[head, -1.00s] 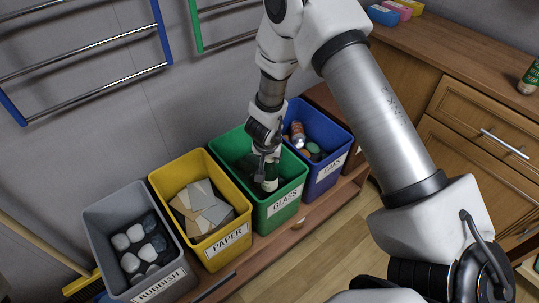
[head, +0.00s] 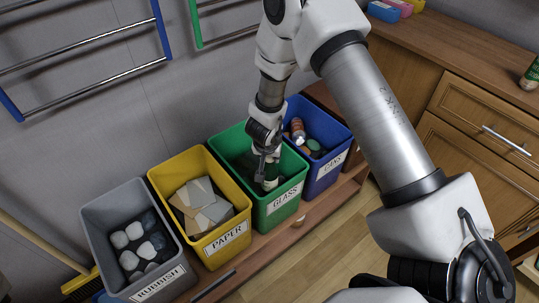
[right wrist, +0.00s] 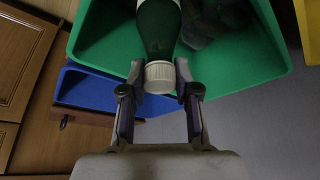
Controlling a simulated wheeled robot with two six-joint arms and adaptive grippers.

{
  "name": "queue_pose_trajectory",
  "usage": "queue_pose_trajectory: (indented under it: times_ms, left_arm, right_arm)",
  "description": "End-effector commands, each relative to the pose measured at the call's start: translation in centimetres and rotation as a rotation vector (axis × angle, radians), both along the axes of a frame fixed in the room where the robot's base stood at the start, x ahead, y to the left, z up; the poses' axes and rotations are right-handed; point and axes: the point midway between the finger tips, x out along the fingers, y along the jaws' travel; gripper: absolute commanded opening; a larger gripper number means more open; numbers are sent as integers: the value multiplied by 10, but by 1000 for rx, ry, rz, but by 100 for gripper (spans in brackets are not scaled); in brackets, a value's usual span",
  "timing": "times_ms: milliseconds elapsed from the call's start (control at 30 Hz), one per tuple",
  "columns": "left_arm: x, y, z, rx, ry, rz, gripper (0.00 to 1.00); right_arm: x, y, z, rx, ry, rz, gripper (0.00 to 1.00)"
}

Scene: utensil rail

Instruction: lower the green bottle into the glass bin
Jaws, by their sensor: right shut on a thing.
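The green bottle (right wrist: 157,28) has a white cap (right wrist: 159,76) and a pale label. In the right wrist view it lies between the fingers of my right gripper (right wrist: 159,84), which are closed on it around the cap end. In the head view my right gripper (head: 266,162) reaches down into the mouth of the green glass bin (head: 278,209), and part of the bottle (head: 271,175) shows below the fingers, inside the bin's rim. The bin's green wall (right wrist: 105,45) surrounds the bottle in the wrist view. The bottle's lower end is hidden. My left gripper is not in view.
The yellow paper bin (head: 225,239) with cardboard stands left of the glass bin. The blue cans bin (head: 328,174) stands right. A grey rubbish bin (head: 160,288) is at far left. A wooden cabinet (head: 480,125) stands on the right.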

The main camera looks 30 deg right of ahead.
Motion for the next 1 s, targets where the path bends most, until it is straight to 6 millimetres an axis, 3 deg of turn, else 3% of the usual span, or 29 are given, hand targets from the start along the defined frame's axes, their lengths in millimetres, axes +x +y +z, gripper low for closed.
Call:
queue_pose_trajectory:
  times_ms: [900,933,1000]
  left_arm:
    - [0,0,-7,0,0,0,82]
    - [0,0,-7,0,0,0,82]
    - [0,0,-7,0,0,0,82]
  right_arm:
    - [0,0,-10,-1,-1,0,0]
    - [0,0,-10,-1,-1,0,41]
    - [0,0,-10,-1,-1,0,60]
